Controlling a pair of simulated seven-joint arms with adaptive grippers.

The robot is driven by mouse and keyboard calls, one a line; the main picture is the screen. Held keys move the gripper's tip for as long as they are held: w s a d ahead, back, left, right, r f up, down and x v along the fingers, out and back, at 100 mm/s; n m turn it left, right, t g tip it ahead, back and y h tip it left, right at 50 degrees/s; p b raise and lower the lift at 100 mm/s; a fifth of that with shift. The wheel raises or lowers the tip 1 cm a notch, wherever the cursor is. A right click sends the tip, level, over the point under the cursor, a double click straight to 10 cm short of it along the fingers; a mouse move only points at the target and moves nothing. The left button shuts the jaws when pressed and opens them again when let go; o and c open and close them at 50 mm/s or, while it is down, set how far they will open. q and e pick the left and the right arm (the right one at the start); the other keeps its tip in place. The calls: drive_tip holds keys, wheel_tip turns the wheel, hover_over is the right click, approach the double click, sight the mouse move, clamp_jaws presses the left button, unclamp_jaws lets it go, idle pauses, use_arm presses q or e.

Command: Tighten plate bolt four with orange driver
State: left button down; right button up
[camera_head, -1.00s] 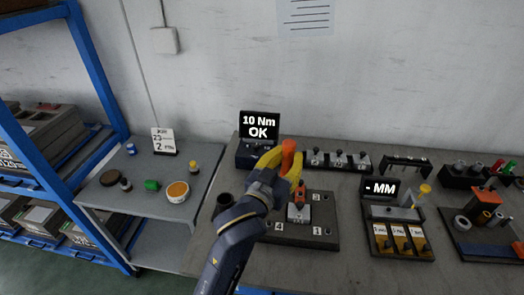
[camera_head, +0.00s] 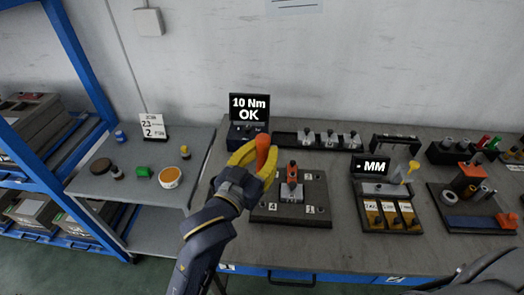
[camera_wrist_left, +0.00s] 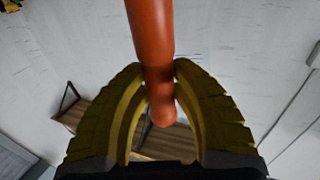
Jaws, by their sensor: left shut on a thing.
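The orange driver (camera_head: 263,150) is in my left gripper (camera_head: 255,160), whose yellow fingers are shut around its handle. In the left wrist view the orange handle (camera_wrist_left: 150,40) passes between the fingers (camera_wrist_left: 160,75). The driver is roughly upright, at the left rear of the dark bolt plate (camera_head: 318,185). Its lower end is hidden by the gripper and arm, so contact with a bolt cannot be told. The plate's label 4 (camera_head: 272,207) shows at its front left. A block with an orange-red top (camera_head: 292,172) sits mid-plate. My right gripper is not in view.
A display (camera_head: 249,107) behind the gripper reads "10 Nm OK". A rack (camera_head: 296,138) stands behind the plate. A gauge station reading "MM" (camera_head: 370,167) and more fixtures stand to the right. A grey side table (camera_head: 118,180) with small containers is at the left.

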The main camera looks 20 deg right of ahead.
use_arm(q)
drive_tip(key=shift+f, duration=5.1)
idle(1.8)
drive_tip(key=shift+r, duration=0.1)
